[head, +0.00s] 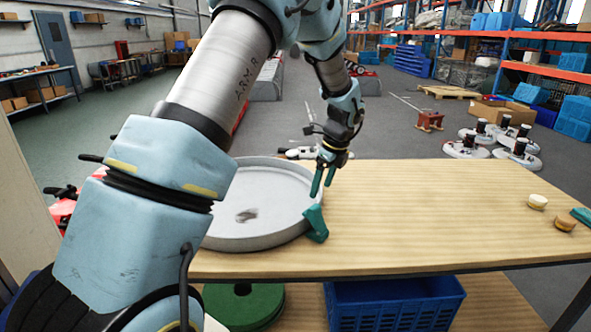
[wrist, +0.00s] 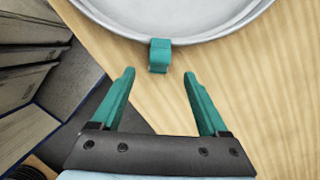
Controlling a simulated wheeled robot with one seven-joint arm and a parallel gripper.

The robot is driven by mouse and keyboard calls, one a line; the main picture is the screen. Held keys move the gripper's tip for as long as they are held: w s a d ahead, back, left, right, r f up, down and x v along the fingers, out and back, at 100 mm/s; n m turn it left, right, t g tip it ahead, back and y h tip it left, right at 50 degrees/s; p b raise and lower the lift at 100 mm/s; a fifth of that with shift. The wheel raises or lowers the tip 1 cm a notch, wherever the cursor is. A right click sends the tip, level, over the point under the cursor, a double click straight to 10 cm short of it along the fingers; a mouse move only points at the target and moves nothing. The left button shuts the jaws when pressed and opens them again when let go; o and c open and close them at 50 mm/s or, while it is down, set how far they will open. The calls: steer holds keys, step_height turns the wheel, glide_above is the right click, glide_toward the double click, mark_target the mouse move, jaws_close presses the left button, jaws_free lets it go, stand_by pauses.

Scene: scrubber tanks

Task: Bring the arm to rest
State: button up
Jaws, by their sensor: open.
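My arm reaches across the head view from lower left to upper middle. My gripper (head: 322,193) has two green fingers and hangs over the wooden table near the rim of a round grey tray. In the wrist view my gripper (wrist: 157,75) is open, with nothing between its fingers. A green block-like piece (head: 316,223) stands against the tray's rim, just below the fingers in the head view. It also shows in the wrist view (wrist: 160,56), beyond the fingertips and apart from them. My arm hides part of the tray.
The round tray (head: 262,243) sits on the left of the wooden table (head: 430,215). A blue crate (head: 395,305) and a green disc (head: 243,305) are underneath. The table's middle is clear.

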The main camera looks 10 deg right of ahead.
steer(key=s+a+r+n+h, duration=0.1)
steer(key=s+a+r+n, duration=0.2)
steer(key=a+n, duration=0.5)
steer(key=s+a+r+n, duration=0.2)
steer(key=a+n, duration=0.3)
steer(key=a, duration=0.5)
steer(key=s+a+r+n+h, duration=0.1)
steer(key=s+a+n, duration=1)
steer(key=n, duration=0.3)
steer(key=shift+s+a+r+g, duration=0.2)
steer(key=shift+s+a+g, duration=0.15)
steer(key=shift+s, duration=0.25)
